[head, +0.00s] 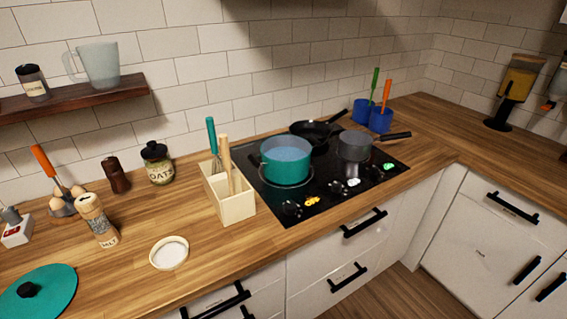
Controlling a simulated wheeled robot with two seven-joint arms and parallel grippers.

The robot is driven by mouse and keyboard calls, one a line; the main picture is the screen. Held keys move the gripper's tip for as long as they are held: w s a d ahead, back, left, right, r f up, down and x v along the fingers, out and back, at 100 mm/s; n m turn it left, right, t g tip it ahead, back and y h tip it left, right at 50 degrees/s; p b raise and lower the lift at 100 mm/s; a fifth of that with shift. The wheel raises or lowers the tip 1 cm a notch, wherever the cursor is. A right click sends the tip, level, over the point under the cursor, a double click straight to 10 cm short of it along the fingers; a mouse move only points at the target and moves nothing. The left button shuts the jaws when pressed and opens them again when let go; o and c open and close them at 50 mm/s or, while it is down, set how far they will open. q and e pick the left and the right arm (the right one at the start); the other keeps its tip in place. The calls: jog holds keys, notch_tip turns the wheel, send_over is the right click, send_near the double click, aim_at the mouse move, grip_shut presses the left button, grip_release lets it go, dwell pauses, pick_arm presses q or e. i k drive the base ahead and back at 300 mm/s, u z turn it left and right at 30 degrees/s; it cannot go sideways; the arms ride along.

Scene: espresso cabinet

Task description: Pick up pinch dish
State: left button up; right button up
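A small round cream dish (169,252), which looks like the pinch dish, sits on the wooden counter near its front edge, left of the middle of the head view. It looks shallow, with a pale inside and a darker rim line. It stands clear of the things around it. Neither of my grippers shows in the head view.
A salt shaker (98,221) and a teal lid (39,293) stand left of the dish. A cream utensil holder (229,195) stands to its right, beside the black cooktop (334,180) with a teal pot (286,161). A wooden shelf (75,100) hangs above.

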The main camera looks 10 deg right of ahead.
aim_at(168, 254)
jog(key=u, duration=1.85)
jog(key=k, duration=1.05)
jog(key=z, duration=1.85)
